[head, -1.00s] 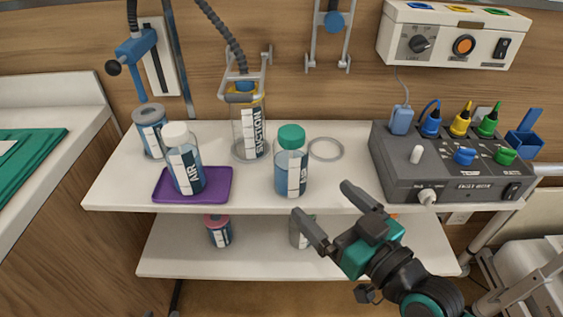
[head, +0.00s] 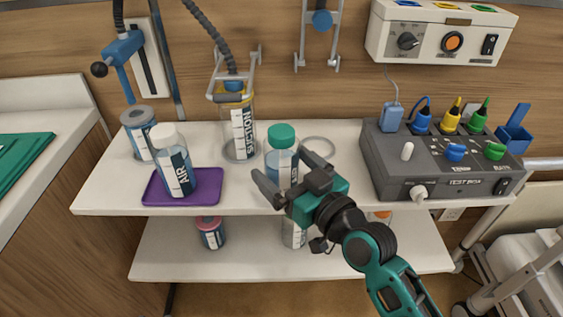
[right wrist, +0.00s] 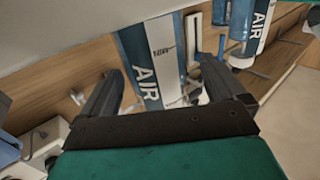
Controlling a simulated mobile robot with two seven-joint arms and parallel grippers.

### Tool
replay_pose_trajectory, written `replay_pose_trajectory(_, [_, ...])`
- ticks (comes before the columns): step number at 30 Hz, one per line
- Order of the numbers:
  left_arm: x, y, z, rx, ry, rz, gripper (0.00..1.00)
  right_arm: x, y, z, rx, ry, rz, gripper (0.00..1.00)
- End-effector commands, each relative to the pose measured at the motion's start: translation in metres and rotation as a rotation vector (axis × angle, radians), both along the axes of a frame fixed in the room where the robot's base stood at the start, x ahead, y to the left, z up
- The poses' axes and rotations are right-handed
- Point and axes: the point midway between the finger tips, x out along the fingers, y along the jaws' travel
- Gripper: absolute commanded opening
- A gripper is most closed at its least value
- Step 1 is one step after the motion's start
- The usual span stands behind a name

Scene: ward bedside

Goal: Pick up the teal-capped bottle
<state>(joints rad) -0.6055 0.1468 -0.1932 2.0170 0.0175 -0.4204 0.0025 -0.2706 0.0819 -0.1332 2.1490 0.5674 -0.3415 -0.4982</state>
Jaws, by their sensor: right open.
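The teal-capped bottle (head: 281,135) stands upright on the upper shelf, right of the suction jar. Its body is clear with blue contents, and my gripper hides its lower part in the head view. My right gripper (head: 279,164) is open at the front of this bottle, one finger on each side in the picture. In the right wrist view the bottle body (right wrist: 150,65), labelled AIR, shows between the open fingers (right wrist: 162,72); its cap is not clear there. I cannot tell whether a finger touches it. My left gripper is not in view.
A white-capped AIR bottle (head: 173,165) stands on a purple tray (head: 208,187) to the left. The suction jar (head: 239,130) is behind left. A grey test box (head: 440,172) stands to the right. A flat ring (head: 332,142) lies behind right. The lower shelf (head: 170,262) holds more containers.

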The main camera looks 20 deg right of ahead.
Motion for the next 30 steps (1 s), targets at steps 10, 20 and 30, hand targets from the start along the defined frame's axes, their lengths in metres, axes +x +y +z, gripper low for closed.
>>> replay_pose_trajectory(10, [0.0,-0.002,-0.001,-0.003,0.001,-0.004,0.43,0.035,0.009,-0.004,0.002,0.001,-0.001,0.97])
replay_pose_trajectory(20, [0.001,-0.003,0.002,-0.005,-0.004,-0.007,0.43,0.034,0.008,-0.004,0.001,0.001,-0.001,0.84])
replay_pose_trajectory(30, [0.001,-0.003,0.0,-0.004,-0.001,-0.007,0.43,0.034,0.008,-0.004,0.001,0.001,-0.001,0.52])
